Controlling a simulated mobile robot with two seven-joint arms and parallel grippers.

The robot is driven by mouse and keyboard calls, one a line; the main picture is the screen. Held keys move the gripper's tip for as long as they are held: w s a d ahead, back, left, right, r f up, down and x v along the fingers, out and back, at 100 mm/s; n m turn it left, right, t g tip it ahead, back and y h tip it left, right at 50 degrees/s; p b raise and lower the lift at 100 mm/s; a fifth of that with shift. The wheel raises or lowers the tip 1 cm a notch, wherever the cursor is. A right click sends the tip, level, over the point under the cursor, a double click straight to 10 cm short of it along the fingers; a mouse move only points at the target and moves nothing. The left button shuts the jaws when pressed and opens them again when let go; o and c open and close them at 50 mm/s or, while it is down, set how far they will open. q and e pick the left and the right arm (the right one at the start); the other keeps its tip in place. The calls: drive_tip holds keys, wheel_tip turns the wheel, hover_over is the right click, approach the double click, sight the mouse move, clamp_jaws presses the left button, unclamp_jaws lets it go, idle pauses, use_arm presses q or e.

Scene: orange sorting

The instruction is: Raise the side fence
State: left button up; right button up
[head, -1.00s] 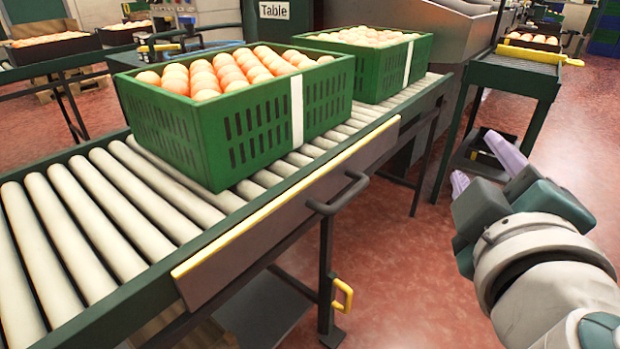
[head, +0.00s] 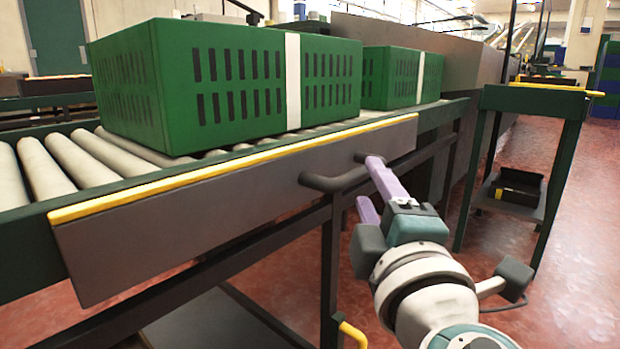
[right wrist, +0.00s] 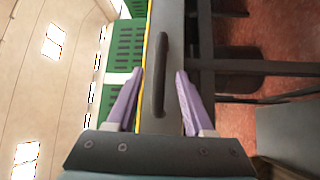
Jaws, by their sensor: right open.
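The side fence (head: 230,205) is a grey panel with a yellow top edge along the near side of the roller conveyor, and it hangs below the crates. A dark bar handle (head: 335,180) sticks out from its face. My right gripper (head: 370,184) is open, with purple fingers close to the right end of the handle. In the right wrist view the handle (right wrist: 161,75) lies ahead between the two spread fingers (right wrist: 158,88), and neither finger appears to touch it. My left gripper is not in view.
Two green crates, a near one (head: 220,85) and a farther one (head: 395,75), stand on the rollers (head: 85,160) behind the fence. A yellow hook-like latch (head: 352,334) is low on the conveyor leg. A green side table (head: 535,100) stands at right, with open red floor before it.

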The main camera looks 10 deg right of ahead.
sight(366, 177)
drive_tip(key=w, duration=0.5)
drive_tip(key=shift+w+d+r+b, duration=0.1)
drive_tip(key=shift+d+r+b, duration=0.25)
drive_tip(key=shift+d+b, duration=0.05)
clamp_jaws()
idle(0.9)
